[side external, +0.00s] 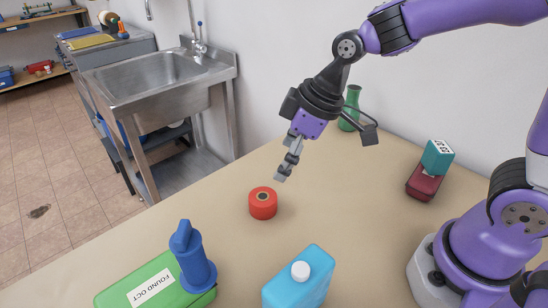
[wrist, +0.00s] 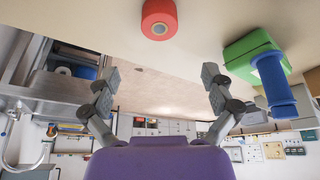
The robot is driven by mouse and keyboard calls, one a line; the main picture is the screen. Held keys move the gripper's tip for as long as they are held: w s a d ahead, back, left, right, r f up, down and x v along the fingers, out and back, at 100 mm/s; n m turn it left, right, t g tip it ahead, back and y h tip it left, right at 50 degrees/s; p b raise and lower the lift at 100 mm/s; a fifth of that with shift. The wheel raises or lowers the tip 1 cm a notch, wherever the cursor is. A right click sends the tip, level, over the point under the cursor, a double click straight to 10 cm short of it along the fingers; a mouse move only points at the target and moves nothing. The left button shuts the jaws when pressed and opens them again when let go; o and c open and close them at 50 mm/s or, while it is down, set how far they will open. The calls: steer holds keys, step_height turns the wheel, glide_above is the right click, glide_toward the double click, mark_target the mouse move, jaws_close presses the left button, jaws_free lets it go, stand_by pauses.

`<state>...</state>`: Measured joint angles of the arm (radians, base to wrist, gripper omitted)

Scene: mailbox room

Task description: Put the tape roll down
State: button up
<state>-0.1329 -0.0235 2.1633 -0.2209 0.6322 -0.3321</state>
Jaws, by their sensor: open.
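The red tape roll (side external: 263,204) lies flat on the tan table, left of the middle in the side external view. It also shows at the top of the wrist view (wrist: 160,20). My gripper (side external: 282,176) is above the table, up and to the right of the roll, and apart from it. In the wrist view its two fingers (wrist: 160,77) stand wide apart with nothing between them. The gripper is open and empty.
A dark red case (side external: 425,183) with a teal box (side external: 437,158) and a green vase (side external: 350,108) are behind. Table around the roll is clear.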

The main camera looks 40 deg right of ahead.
steer(key=s+d+r+m+t+h, duration=0.1)
steer(key=s+d+r+m, duration=0.1)
steer(key=s+d+m, duration=0.1)
steer(key=s+d+r+m+h, duration=0.1)
steer(key=s+d+r+m, duration=0.2)
steer(key=s+d+m, duration=0.1)
steer(key=s+d, duration=0.1)
steer(key=s, duration=0.1)
steer(key=shift+s+d+r+t+h, duration=0.25)
steer(key=shift+s+d+t+h, duration=0.05)
steer(key=shift+s+t, duration=0.1)
stand_by(0.7)
